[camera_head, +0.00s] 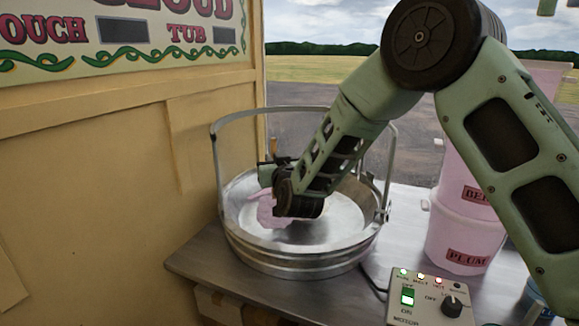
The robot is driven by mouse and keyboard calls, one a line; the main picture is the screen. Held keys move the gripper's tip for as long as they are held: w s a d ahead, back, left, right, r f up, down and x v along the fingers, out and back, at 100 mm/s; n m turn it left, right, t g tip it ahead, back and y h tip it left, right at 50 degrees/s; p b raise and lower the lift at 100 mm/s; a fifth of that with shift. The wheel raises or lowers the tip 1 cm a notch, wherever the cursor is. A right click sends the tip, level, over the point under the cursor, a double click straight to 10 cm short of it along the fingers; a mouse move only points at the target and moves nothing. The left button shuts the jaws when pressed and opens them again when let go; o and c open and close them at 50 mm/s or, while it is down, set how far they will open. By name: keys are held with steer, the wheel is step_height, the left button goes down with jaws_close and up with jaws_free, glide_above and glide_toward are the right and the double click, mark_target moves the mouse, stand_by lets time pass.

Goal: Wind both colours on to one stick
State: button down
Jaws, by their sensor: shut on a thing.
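My gripper (268,167) is inside the metal floss pan (300,262), near its left side and above its floor. It is shut on a thin stick (274,157), of which only a short tan end shows; my wrist hides the rest. Pink floss (266,208) hangs in a soft clump just below my gripper, on the pan's left side. I cannot tell how much of it is wound on the stick. No second colour of floss is clear in the pan.
A control box (432,298) with a green motor switch and knob stands at front right. Pink tubs (458,238), one labelled PLUM, stand right of the pan. The pan's raised metal hoop (216,160) and the yellow wall (110,200) bound the left. Bare steel counter (205,265) shows in front.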

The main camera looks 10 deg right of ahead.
steer(key=w+d+b, duration=0.3)
steer(key=w, duration=1.4)
steer(key=shift+r+p, duration=0.15)
steer(key=shift+p, duration=0.5)
steer(key=shift+w+d, duration=0.1)
